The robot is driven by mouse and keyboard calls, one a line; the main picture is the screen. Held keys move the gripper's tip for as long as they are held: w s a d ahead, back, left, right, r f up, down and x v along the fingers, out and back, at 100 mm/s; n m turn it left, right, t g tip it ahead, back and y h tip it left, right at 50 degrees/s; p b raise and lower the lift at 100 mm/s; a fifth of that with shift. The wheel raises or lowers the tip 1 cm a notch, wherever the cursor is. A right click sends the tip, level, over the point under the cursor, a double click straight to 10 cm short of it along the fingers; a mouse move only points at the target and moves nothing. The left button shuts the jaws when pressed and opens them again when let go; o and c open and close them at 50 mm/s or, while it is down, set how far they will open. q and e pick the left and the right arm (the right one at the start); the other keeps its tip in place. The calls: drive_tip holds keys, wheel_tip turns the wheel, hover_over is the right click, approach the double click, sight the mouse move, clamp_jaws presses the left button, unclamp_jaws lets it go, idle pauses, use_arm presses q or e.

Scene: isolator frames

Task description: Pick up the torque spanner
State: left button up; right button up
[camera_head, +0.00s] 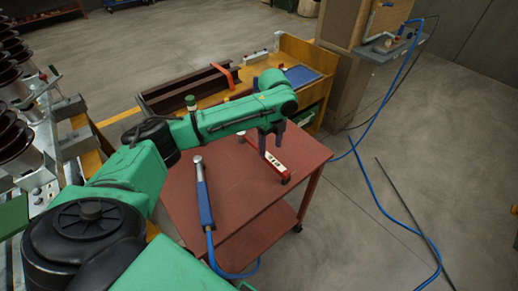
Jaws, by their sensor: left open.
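A long red tool with white markings (276,162) lies on the red cart's top (232,187); it looks like the torque spanner, though its far part is partly hidden by my arm. My left gripper (271,145) is open and points down over this tool, its two dark fingers near the tool's middle. I cannot tell whether they touch it. A second tool with a silver head and blue grip (204,200) lies to the left on the same top, with a blue hose at its near end. My right gripper is out of view.
A wooden bench (312,56) with dark steel beams (185,92) and a blue mat stands behind the cart. Dark insulators (15,140) on a frame stand at the left. Blue hose (385,205) and a black cable lie on the open floor at the right.

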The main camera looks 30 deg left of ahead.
sight(269, 156)
use_arm(q)
wheel_tip(269, 156, down, 6)
drive_tip(key=shift+a+f+p, duration=0.1)
drive_tip(key=shift+a+p, duration=0.05)
drive_tip(key=shift+p, duration=0.35)
clamp_jaws()
drive_tip(key=shift+w, duration=0.1)
